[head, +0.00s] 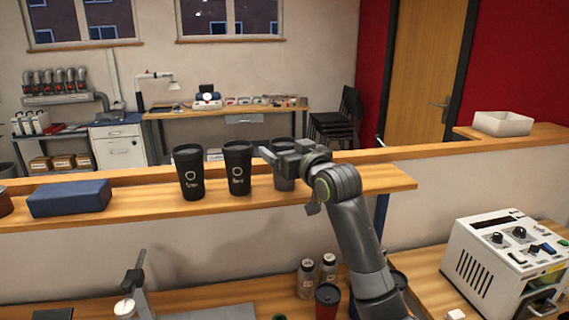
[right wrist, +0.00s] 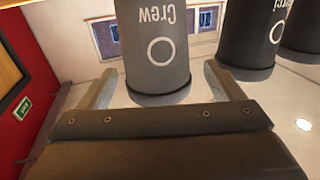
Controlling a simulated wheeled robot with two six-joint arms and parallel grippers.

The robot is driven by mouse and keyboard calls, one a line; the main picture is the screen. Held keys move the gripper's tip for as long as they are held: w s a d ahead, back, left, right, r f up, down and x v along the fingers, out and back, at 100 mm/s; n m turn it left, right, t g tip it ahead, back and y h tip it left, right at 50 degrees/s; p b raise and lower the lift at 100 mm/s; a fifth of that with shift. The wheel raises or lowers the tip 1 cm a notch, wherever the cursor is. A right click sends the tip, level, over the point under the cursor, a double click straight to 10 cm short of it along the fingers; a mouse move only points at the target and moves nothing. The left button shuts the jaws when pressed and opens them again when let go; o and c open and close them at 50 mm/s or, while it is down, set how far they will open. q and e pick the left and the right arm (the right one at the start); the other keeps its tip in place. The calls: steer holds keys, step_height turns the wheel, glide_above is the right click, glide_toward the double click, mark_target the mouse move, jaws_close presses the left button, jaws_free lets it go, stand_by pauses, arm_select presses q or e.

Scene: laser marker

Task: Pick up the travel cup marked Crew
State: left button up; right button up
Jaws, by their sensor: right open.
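The grey travel cup marked Crew (right wrist: 152,45) is upside down in the right wrist view, its printed name and ring facing the camera. In the head view, this grey cup (head: 284,183) stands on the wooden ledge, partly hidden by my right gripper (head: 275,155). In the right wrist view, my right gripper (right wrist: 158,82) is open, with one finger on each side of the cup in the picture. A gap shows beside each finger, and nothing is gripped. My left gripper is not in view.
Two black cups (head: 190,172) (head: 237,167) stand left of the grey one on the ledge (head: 130,205). A blue box (head: 70,198) lies farther left. Bottles (head: 306,278), a red-and-black cup (head: 327,300) and a white machine (head: 500,255) are on the lower bench.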

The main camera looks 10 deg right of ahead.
steer(key=shift+p+x, duration=0.5)
steer(key=shift+x, duration=1.25)
steer(key=shift+d, duration=0.1)
steer(key=c, duration=0.8)
